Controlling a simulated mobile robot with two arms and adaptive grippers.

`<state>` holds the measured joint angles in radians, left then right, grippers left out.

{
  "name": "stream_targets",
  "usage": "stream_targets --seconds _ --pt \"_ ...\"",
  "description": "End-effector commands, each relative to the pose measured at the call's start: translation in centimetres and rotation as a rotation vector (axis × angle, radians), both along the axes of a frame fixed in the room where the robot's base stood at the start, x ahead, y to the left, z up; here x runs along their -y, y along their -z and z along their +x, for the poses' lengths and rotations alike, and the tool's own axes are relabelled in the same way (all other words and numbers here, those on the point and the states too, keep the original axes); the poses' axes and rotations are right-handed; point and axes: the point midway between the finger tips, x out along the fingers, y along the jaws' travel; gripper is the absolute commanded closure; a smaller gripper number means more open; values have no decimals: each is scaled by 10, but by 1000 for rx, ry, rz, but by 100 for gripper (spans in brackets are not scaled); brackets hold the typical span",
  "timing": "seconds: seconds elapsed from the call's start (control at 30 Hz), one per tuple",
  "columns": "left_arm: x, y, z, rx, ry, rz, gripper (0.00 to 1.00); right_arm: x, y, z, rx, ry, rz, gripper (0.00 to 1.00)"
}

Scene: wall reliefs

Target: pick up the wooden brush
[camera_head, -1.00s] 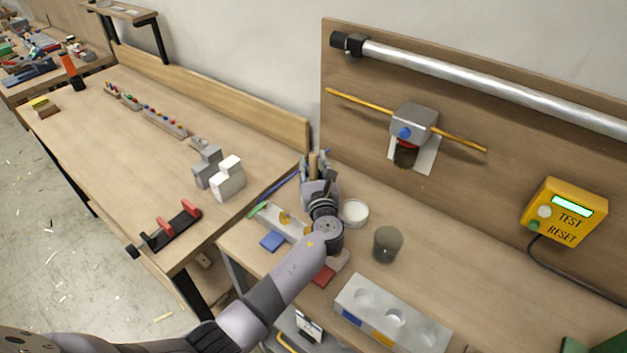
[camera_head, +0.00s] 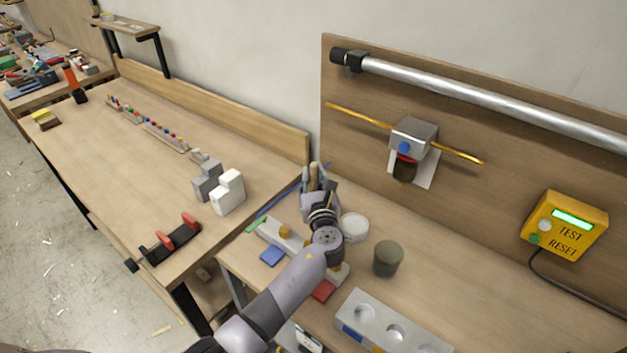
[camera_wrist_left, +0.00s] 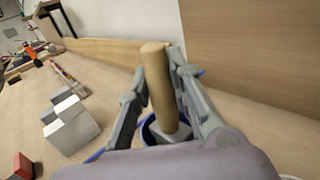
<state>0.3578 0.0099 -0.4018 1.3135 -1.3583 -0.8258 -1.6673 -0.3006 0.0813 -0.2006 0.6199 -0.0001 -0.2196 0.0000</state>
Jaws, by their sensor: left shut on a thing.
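My left gripper (camera_head: 316,182) is at the back left of the right-hand bench. It is shut on the light wooden handle of the brush (camera_wrist_left: 158,88), which shows between its two fingers in the left wrist view. In the head view only a small part of the handle (camera_head: 314,176) shows. The handle stands roughly upright, and its lower end is by a dark blue round rim (camera_wrist_left: 150,130). I cannot tell whether it is inside that rim. The bristles are hidden. My right gripper is not in view.
A white round dish (camera_head: 354,227) and a dark grey cup (camera_head: 388,259) stand right of my left gripper. A grey block with round hollows (camera_head: 420,335) is in front. White and grey stepped blocks (camera_head: 228,193) sit on the left bench. A yellow test box (camera_head: 565,225) hangs on the panel.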

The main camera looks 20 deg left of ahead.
Motion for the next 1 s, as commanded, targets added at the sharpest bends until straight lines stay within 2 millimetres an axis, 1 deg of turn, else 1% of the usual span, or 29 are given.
stream_targets --seconds 0.03,0.17,0.27,0.37,0.5,0.6,0.7,0.8,0.9,1.0 --pt "0 -9 0 4 0 -1 100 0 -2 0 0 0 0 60" --pt "0 -31 0 6 0 -4 100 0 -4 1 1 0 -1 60" --pt "0 -53 0 7 1 -3 100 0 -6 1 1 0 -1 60" --pt "0 -79 0 8 0 -3 100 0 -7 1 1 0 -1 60" --pt "0 -117 0 9 1 -3 100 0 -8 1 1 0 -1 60" --pt "0 -142 0 8 2 -2 100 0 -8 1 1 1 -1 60" --pt "0 -162 0 6 1 -2 100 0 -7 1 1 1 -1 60" --pt "0 -175 0 5 1 -1 100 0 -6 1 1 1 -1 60" --pt "0 -184 0 4 0 -1 100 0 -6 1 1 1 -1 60" --pt "0 -189 0 2 1 0 100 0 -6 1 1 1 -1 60"
